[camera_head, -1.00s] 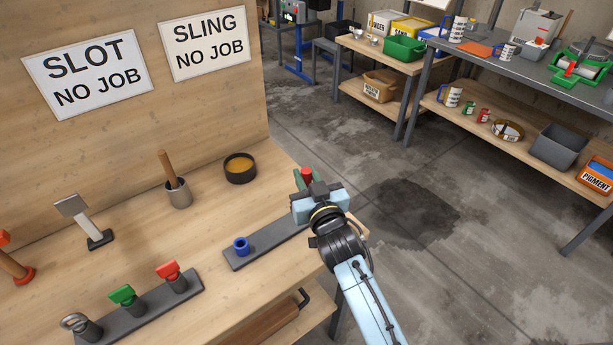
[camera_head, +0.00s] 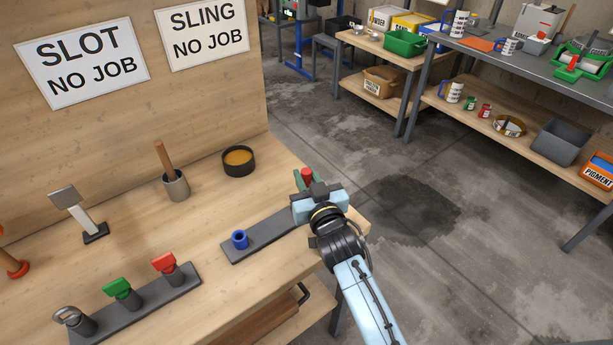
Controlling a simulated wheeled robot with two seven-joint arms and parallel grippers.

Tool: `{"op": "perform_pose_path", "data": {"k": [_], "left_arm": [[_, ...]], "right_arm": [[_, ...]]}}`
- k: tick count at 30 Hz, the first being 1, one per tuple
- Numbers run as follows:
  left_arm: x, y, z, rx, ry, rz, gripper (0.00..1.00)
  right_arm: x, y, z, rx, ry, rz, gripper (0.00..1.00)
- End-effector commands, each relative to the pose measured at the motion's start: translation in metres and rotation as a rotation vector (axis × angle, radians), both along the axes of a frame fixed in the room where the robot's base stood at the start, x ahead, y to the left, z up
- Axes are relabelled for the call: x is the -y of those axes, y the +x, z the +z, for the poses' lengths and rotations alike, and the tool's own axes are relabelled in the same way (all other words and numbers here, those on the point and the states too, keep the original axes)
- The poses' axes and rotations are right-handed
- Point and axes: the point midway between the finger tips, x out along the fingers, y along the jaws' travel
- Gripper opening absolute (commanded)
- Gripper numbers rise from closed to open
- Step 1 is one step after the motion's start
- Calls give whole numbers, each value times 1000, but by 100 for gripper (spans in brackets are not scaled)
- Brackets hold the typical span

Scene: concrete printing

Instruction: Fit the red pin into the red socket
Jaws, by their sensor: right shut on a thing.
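My right gripper (camera_head: 312,188) is over the right end of the workbench, seen from behind, and its jaws are mostly hidden by its own body. A small red cylindrical piece (camera_head: 307,175), which looks like the red pin, shows at its jaws. A green part (camera_head: 297,180) shows just left of it. A dark grey strip (camera_head: 262,236) with a blue ring socket (camera_head: 240,239) runs toward the gripper. Its far end is hidden by the gripper, and I cannot make out a red socket for certain. My left gripper is out of view.
A dark rack (camera_head: 150,303) at front left holds a grey shackle, a green handle (camera_head: 117,288) and a red handle (camera_head: 164,262). Shelves are at upper right.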

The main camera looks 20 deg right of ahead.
Motion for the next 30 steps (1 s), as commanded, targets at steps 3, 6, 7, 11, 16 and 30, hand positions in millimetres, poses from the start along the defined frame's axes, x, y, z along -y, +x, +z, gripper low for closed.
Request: {"op": "perform_pose_path", "data": {"k": [3,6,7,11,16,30], "left_arm": [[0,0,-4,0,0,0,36],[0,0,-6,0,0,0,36],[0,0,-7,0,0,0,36],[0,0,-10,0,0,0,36],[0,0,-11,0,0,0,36],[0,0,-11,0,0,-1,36]], "right_arm": [[0,0,-5,0,0,0,0],[0,0,-8,1,1,0,0],[0,0,-9,1,1,0,0],[0,0,-13,0,1,0,0],[0,0,-15,0,1,0,25],[0,-3,-17,-5,0,0,46]]}}
